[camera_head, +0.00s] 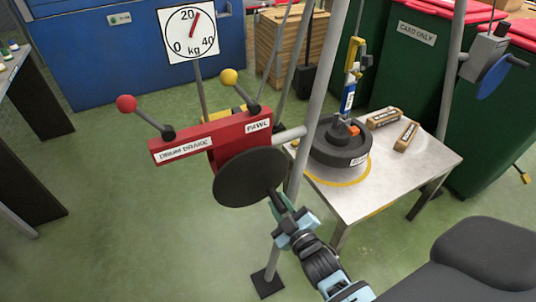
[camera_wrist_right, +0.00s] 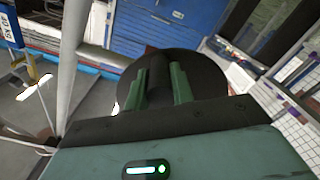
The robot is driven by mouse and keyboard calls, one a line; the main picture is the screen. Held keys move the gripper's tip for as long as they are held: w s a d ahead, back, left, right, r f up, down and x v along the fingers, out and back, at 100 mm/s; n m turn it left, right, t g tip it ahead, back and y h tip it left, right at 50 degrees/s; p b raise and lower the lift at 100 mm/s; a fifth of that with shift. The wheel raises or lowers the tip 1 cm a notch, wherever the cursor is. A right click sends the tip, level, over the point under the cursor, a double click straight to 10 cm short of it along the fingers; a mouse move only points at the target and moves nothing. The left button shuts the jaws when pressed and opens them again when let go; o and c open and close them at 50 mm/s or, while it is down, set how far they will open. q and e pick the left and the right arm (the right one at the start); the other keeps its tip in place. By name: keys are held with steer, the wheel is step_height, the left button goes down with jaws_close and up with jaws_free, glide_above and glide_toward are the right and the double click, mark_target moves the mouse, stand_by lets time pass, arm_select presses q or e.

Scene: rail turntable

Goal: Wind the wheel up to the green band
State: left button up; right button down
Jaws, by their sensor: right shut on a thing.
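A black wheel (camera_head: 340,145) with an orange and dark hub hangs under, or rests below, a yellow and blue hook block (camera_head: 350,85), over a yellow ring (camera_head: 345,178) on the metal table. I cannot tell whether it touches the table. A red winch box (camera_head: 210,140) carries a dark crank disc (camera_head: 245,178). My right gripper (camera_head: 281,205) is shut on the crank handle (camera_head: 274,197) at the disc's lower right edge; in the right wrist view the handle (camera_wrist_right: 160,82) is between the fingers. My left gripper is not in view. I cannot make out a green band.
The drum brake lever has a red knob (camera_head: 126,104); the pawl lever has a yellow knob (camera_head: 229,77). A dial (camera_head: 188,34) points slightly above 20 kg. Grey poles stand around the winch.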

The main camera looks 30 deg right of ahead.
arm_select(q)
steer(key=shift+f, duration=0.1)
arm_select(e)
steer(key=shift+s+a+f+m, duration=0.15)
steer(key=shift+a+f+m, duration=0.45)
steer(key=shift+a+m, duration=0.15)
steer(key=c, duration=1)
jaws_free()
steer(key=shift+r, duration=0.15)
steer(key=shift+d, duration=0.1)
steer(key=shift+r, duration=0.1)
steer(key=shift+s+d+p, duration=0.1)
steer(key=shift+s+p, duration=0.3)
steer(key=shift+s, duration=0.4)
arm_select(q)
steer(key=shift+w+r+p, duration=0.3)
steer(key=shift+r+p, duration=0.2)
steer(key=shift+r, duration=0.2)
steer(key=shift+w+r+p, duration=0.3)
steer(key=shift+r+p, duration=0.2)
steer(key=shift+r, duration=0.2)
arm_select(e)
steer(key=s, duration=0.6)
